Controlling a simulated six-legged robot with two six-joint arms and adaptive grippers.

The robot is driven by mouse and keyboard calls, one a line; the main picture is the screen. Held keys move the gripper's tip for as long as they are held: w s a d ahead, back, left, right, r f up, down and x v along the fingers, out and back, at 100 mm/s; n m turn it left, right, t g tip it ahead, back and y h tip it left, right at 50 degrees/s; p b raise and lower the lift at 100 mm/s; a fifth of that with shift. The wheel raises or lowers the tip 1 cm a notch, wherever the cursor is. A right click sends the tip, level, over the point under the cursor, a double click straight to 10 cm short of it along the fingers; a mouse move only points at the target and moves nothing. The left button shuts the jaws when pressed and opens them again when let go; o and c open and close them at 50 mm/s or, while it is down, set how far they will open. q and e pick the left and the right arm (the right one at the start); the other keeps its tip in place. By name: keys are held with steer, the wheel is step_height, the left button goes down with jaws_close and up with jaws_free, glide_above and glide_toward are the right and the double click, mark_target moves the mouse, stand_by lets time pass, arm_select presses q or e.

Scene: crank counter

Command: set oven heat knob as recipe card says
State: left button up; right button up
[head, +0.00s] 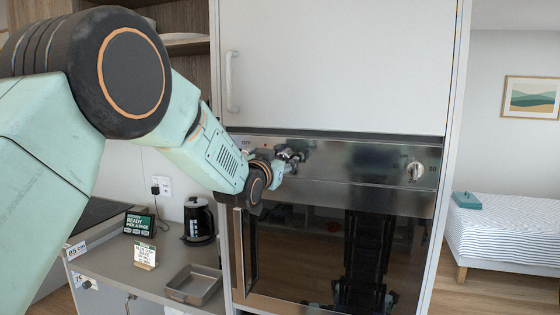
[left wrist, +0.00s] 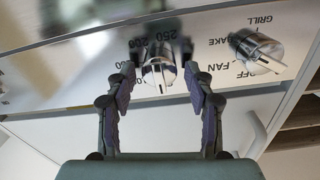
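The oven heat knob (left wrist: 158,72), a chrome dial with numbers such as 250 and 200 around it, sits between the fingers of my left gripper (left wrist: 159,72) in the left wrist view. The gripper is open around the knob, with a small gap visible on each side. In the head view my left gripper (head: 288,158) is at the oven's control panel (head: 350,160) and hides most of this knob. A small card on a wooden stand (head: 145,256) stands on the counter; its text is too small to read surely. My right gripper is not in view.
A second chrome knob (left wrist: 258,50) marked GRILL, BAKE, FAN and OFF is beside the heat knob. Another knob (head: 415,171) is at the panel's right end. A black sign (head: 139,224), a kettle (head: 199,219) and a grey tray (head: 194,286) stand on the counter.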

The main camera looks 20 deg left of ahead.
arm_select(q)
steer(key=shift+w+d, duration=0.2)
steer(key=shift+d, duration=0.1)
steer(key=c, duration=0.3)
steer(key=shift+a+f, duration=0.15)
steer(key=shift+a, duration=0.2)
steer(key=c, duration=0.3)
steer(key=shift+c, duration=0.7)
steer(key=shift+d, duration=0.15)
steer(key=shift+c, duration=1.1)
